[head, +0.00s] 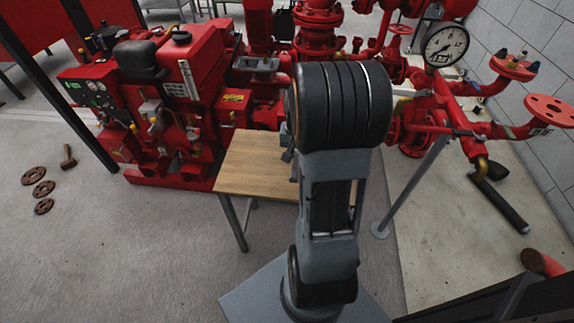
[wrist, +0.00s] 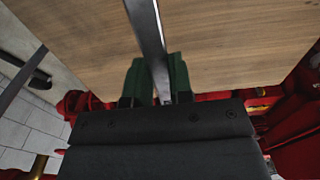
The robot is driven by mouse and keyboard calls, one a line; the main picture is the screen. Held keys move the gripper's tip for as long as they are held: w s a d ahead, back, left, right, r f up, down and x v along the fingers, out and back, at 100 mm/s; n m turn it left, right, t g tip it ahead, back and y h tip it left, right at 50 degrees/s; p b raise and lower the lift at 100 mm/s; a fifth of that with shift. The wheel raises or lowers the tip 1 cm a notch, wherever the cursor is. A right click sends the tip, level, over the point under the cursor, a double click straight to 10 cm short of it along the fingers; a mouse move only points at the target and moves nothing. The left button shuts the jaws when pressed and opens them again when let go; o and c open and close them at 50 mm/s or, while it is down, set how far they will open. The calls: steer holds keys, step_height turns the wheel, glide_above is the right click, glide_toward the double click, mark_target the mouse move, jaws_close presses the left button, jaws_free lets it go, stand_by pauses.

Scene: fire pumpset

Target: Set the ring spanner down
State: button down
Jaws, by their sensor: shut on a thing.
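The ring spanner (wrist: 148,32) shows in the wrist view as a grey metal bar running up and out of the top of the picture; its far end is out of sight. My gripper (wrist: 156,80) has green fingertips and is shut on the bar. Behind the spanner lies the wooden table top (wrist: 225,40); I cannot tell whether the spanner touches it. In the head view the table (head: 248,168) stands in the middle, and my arm hides its right part, most of my gripper and the spanner.
A red engine pumpset (head: 165,105) stands close behind and left of the table. Red pipes with a pressure gauge (head: 446,45) are at the right. Several rusty discs (head: 38,189) and a hammer-like tool (head: 68,157) lie on the left floor. The table's visible left part is bare.

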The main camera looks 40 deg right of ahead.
mark_target(287, 169)
steer(key=shift+w+a+f+b, duration=0.15)
steer(key=shift+w+a+f, duration=0.1)
steer(key=shift+w+f, duration=0.3)
steer(key=shift+w+a+f+b, duration=0.2)
steer(key=shift+w+f, duration=0.15)
steer(key=shift+f, duration=0.35)
steer(key=shift+w+a+f+b, duration=0.1)
steer(key=shift+w+a+f, duration=0.15)
steer(key=shift+w+f, duration=0.3)
steer(key=shift+f+b, duration=0.45)
steer(key=shift+f, duration=1.25)
steer(key=shift+f, duration=0.15)
steer(key=c, duration=1)
jaws_free()
